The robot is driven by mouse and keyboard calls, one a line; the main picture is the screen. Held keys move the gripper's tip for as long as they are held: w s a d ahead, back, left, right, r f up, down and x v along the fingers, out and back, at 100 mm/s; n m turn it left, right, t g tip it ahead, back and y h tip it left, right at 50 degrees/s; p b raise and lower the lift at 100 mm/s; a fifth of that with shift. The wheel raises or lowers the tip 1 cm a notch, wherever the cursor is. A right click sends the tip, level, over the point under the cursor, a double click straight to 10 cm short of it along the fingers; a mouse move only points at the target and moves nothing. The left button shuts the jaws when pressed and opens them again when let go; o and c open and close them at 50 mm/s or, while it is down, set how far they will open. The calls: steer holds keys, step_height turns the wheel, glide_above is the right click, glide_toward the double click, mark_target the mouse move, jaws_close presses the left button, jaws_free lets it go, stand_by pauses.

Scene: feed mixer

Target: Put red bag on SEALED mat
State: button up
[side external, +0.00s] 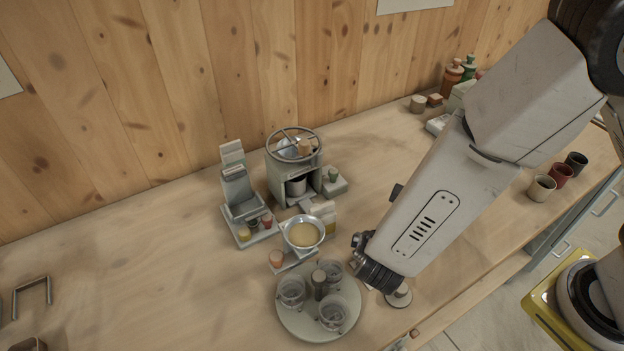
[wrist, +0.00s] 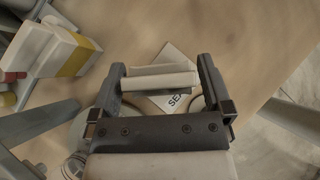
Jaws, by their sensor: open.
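The SEALED mat (wrist: 173,53) is a pale square on the wood in the wrist view, with the letters "SE" showing; the rest is covered. A cream bar-like thing with a folded top (wrist: 158,78) is between the fingers of my gripper (wrist: 163,76), over the mat. It looks like the top of a bag. No red shows on it, so I cannot tell if it is the red bag. My fingers are open, one at each end of it. In the side view my forearm and wrist hide the fingers and most of the mat area.
A round tray (side external: 318,333) with several glass jars stands left of my wrist. A cream bag with a yellow band (wrist: 72,52) is at the upper left of the wrist view. A bowl on a scale (side external: 304,233) and a mixer (side external: 294,165) stand behind. Cups (side external: 541,187) line the right edge.

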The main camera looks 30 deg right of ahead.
steer(key=shift+r, duration=0.1)
steer(key=v, duration=0.7)
steer(key=shift+r, duration=0.25)
steer(key=shift+s, duration=0.1)
stand_by(0.4)
steer(key=w+d+r+m+g+y, duration=0.1)
steer(key=d+r+m+g+y, duration=0.1)
steer(key=d+m, duration=0.8)
steer(key=w+d+r+m+g+y, duration=0.1)
steer(key=d+m+y, duration=0.3)
steer(key=d+m, duration=0.6)
steer(key=shift+r+m+g, duration=0.4)
steer(key=shift+m, duration=3.1)
